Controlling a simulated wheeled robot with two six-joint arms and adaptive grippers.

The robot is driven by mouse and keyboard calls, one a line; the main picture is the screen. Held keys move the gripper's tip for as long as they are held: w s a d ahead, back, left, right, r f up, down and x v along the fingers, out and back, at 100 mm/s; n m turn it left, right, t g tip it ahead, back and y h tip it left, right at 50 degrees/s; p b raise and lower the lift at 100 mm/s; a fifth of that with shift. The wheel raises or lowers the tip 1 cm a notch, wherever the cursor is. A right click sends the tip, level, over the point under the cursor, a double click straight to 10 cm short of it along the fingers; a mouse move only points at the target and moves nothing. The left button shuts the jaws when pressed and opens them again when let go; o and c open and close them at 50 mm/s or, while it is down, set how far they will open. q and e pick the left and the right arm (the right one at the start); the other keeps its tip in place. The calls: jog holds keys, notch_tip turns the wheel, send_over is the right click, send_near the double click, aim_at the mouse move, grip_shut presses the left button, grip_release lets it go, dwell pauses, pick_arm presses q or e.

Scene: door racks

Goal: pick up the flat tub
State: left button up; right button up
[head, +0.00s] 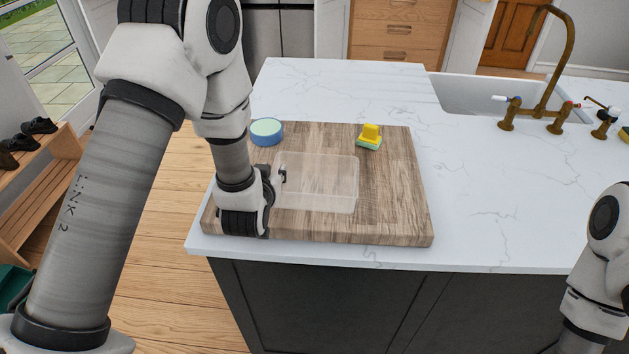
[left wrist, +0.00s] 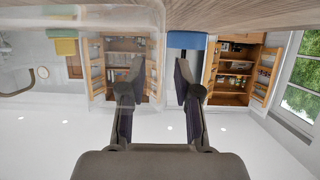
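The flat tub (head: 325,183) is clear, shallow and rectangular, and lies on a wooden board (head: 395,215). It also shows in the left wrist view as a see-through shape (left wrist: 110,20) at the upper left. My left gripper (head: 281,177) is low at the tub's left side. In the left wrist view its two fingers (left wrist: 160,75) are apart, with the tub's clear edge appearing between them. I cannot tell whether either finger touches the tub. My right gripper is outside the head view; only part of its arm shows at the lower right.
A round blue container with a pale green top (head: 267,131) stands at the board's back left corner. A yellow and green sponge-like item (head: 369,137) sits at the back. The white counter (head: 520,200) is clear to the right, before the sink (head: 470,95) and brass tap (head: 557,60).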

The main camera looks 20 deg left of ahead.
pick_arm(q)
jog(key=shift+w+a+f, duration=0.1)
jog(key=shift+w+f, duration=0.15)
jog(key=shift+w, duration=0.3)
jog(key=shift+s, duration=0.15)
grip_shut()
jog(key=shift+r, duration=0.15)
